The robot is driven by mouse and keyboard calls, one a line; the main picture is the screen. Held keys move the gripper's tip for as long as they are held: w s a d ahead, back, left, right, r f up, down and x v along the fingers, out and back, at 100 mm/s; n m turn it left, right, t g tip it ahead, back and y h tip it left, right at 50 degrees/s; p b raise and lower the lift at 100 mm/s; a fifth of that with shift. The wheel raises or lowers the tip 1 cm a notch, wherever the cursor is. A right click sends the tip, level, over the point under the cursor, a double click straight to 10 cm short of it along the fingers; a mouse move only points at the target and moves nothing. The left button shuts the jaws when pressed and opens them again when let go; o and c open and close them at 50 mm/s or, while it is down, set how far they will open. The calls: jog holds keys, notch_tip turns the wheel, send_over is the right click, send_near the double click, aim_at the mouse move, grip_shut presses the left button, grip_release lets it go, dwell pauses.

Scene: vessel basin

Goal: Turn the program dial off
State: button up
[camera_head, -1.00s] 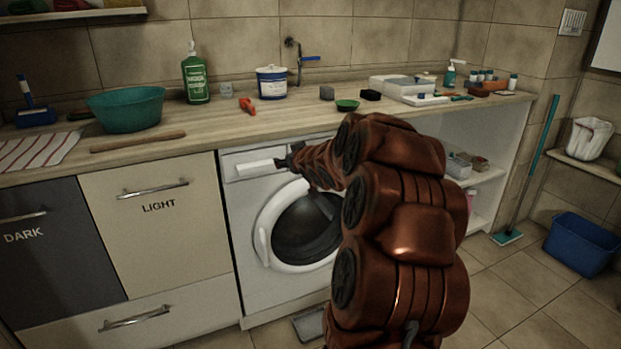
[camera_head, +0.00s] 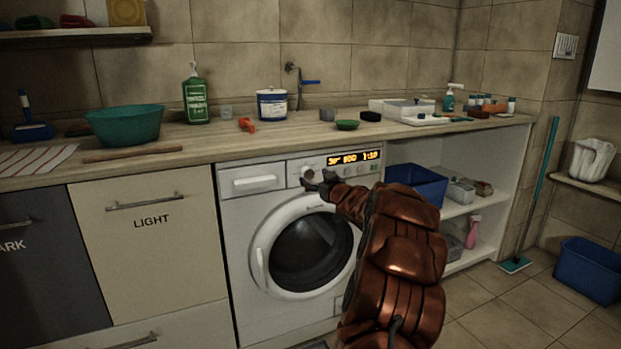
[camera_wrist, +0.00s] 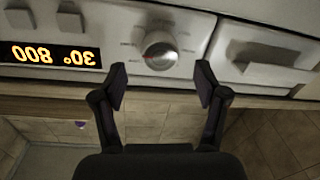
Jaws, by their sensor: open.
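The white washing machine (camera_head: 235,225) stands under the counter, with its round door shut. Its program dial (camera_wrist: 160,52) is a round silver knob with a red mark, seen upside down in the wrist view between labels too blurred to read. In the head view the dial (camera_head: 307,172) shows just above my gripper. The lit orange display (camera_head: 353,157) gives digits; in the wrist view it also shows, inverted (camera_wrist: 50,54). My gripper (camera_head: 318,184) is open and empty. In the wrist view its fingertips (camera_wrist: 162,86) lie apart, short of the dial and either side of it.
The detergent drawer (camera_head: 254,180) is shut, left of the dial. The wooden counter (camera_head: 225,143) overhangs the panel and carries a teal bowl (camera_head: 125,125), a green bottle (camera_head: 196,98) and a white-blue tub (camera_head: 272,104). A blue crate (camera_head: 416,180) sits on the shelf at right.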

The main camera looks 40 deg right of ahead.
aim_at(309, 174)
jog(key=shift+x, duration=1.7)
jog(key=c, duration=1.2)
